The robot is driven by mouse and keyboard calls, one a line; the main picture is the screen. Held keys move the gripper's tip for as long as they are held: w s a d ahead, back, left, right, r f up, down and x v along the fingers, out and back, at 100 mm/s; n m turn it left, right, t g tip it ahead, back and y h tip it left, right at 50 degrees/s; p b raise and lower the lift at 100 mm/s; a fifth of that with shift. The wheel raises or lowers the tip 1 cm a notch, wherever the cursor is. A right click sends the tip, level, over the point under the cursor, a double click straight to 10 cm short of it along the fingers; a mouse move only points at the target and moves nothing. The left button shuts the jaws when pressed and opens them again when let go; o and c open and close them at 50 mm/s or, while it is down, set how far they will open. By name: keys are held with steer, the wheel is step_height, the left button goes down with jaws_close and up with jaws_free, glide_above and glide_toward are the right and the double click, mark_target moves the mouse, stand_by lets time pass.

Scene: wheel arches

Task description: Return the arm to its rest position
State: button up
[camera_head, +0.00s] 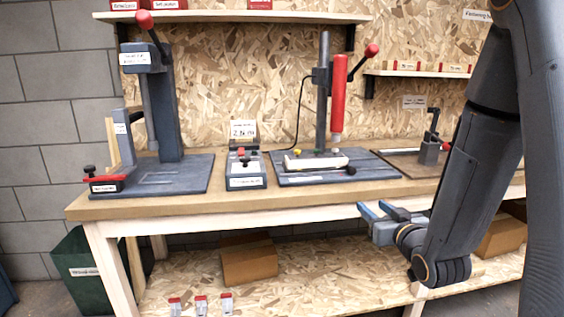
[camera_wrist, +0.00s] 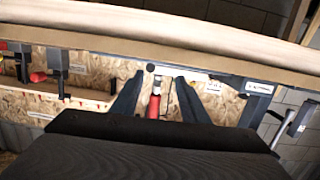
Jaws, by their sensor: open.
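My gripper (camera_head: 383,212) is in front of the workbench's front edge at the right of the head view, about level with the bench's apron. Its two blue-grey fingers point to the left and up, apart, with nothing between them. My dark arm comes down from the top right to it. In the wrist view the fingers of my gripper (camera_wrist: 155,84) are spread. The red cylinder tool (camera_wrist: 154,106) shows between them in the background, and the picture looks upside down or strongly tilted.
The wooden workbench (camera_head: 300,204) carries a lever press (camera_head: 160,110), a control box (camera_head: 246,172) and a stand with the red tool (camera_head: 338,95). A cardboard box (camera_head: 249,262) sits on the lower shelf. A green bin (camera_head: 88,270) stands at the left.

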steer(key=s+f+m+g+h+p, duration=0.1)
steer(key=s+f+g+h+p, duration=0.15)
steer(key=s+f+g, duration=0.45)
steer(key=s+a+r+g+p, duration=0.1)
steer(key=s+g, duration=0.3)
steer(key=s, duration=0.6)
steer(key=s+a+r+g+p, duration=0.2)
steer(key=s+a+r+g, duration=0.2)
steer(key=s, duration=0.6)
steer(key=shift+s+a+m+g, duration=0.15)
steer(key=shift+s+m+g, duration=0.15)
steer(key=shift+g, duration=0.3)
steer(key=shift+y, duration=0.25)
stand_by(0.4)
